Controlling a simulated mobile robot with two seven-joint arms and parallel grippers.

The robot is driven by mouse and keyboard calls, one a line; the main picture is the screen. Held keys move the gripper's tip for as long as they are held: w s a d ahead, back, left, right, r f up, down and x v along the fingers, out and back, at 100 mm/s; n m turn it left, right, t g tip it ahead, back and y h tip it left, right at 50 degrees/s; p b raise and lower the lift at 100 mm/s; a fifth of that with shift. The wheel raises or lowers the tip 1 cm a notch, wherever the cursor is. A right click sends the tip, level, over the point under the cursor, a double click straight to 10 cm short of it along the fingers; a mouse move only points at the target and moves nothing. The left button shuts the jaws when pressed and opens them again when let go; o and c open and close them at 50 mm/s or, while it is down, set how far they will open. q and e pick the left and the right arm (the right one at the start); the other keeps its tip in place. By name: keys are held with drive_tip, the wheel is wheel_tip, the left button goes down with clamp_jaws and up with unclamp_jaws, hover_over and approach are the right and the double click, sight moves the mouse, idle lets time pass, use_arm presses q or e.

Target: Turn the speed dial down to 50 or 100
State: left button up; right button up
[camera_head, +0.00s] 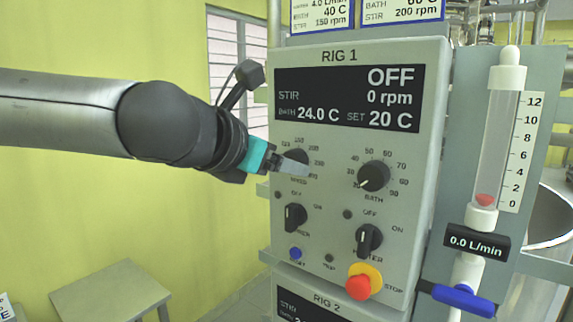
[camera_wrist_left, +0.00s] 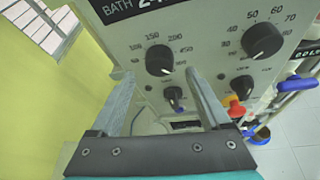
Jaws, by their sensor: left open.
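The speed dial (camera_head: 296,157) is a black round knob at the upper left of the RIG 1 panel's controls. In the head view my left gripper (camera_head: 303,170) covers its lower part and most of its label. In the left wrist view the speed dial (camera_wrist_left: 158,57) shows just beyond and between the tips of the open left gripper (camera_wrist_left: 161,76). Contact is not clear, and I cannot read the dial's pointer surely. The panel display (camera_head: 347,98) reads OFF, STIR 0 rpm, BATH 24.0 C, SET 20 C. My right gripper is not in view.
The bath dial (camera_head: 373,176) is right of the speed dial. Below are two black switches (camera_head: 296,216) (camera_head: 368,239), a blue button (camera_head: 295,253) and a red stop button (camera_head: 358,287). A flowmeter (camera_head: 500,130) with a blue valve handle (camera_head: 463,300) stands at right.

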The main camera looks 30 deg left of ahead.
use_arm(q)
drive_tip(key=shift+x, duration=1.55)
drive_tip(key=shift+c, duration=0.3)
clamp_jaws()
